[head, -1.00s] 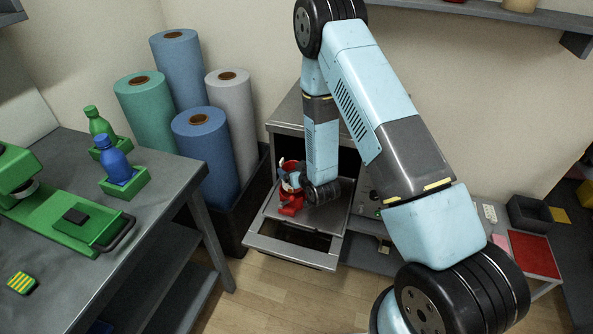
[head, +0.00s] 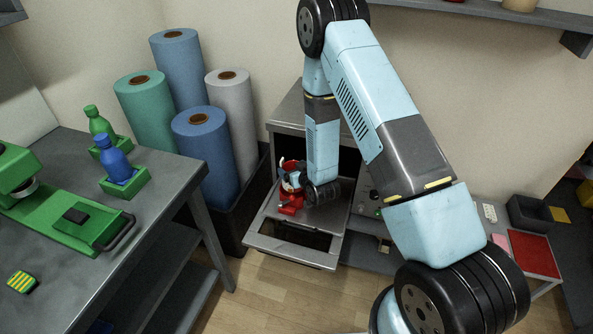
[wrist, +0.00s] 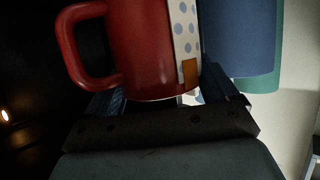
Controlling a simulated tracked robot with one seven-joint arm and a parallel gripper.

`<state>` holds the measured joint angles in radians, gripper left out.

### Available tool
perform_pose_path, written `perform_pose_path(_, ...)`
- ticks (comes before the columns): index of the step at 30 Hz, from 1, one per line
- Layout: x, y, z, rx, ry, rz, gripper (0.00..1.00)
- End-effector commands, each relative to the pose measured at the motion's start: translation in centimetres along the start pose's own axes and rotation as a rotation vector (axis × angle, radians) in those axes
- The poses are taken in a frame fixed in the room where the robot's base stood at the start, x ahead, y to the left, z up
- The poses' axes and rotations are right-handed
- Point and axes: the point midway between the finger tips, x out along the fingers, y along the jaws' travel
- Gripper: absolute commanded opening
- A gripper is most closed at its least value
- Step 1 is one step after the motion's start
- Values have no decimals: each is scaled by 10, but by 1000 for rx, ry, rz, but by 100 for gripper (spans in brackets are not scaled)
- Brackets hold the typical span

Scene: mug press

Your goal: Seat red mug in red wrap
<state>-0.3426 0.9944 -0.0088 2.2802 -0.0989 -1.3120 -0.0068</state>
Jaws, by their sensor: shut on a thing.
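The red mug (wrist: 145,45) fills the upper middle of the wrist view, with its handle at the left. A white strip with blue dots (wrist: 183,28) and a small orange-brown patch lies along its right side. My gripper (wrist: 162,92) is shut on the mug, a finger on each side. In the head view the mug (head: 288,166) is small and partly hidden by my gripper (head: 298,183), over the grey tray of the press. A red piece (head: 290,207) shows just below it. I cannot tell whether this is the red wrap or whether the mug touches it.
The grey press (head: 290,112) stands open with its tray (head: 268,245) pulled forward. Blue, green and grey rolls (head: 205,150) stand close at its left. A workbench (head: 175,160) with green and blue bottles is further left. A low shelf and red-topped table (head: 533,255) are at the right.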

Motion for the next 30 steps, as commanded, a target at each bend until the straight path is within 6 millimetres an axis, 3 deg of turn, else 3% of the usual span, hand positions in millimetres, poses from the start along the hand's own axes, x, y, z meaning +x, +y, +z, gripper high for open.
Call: perform_pose_path(30,8,1,20,1,0,1,20)
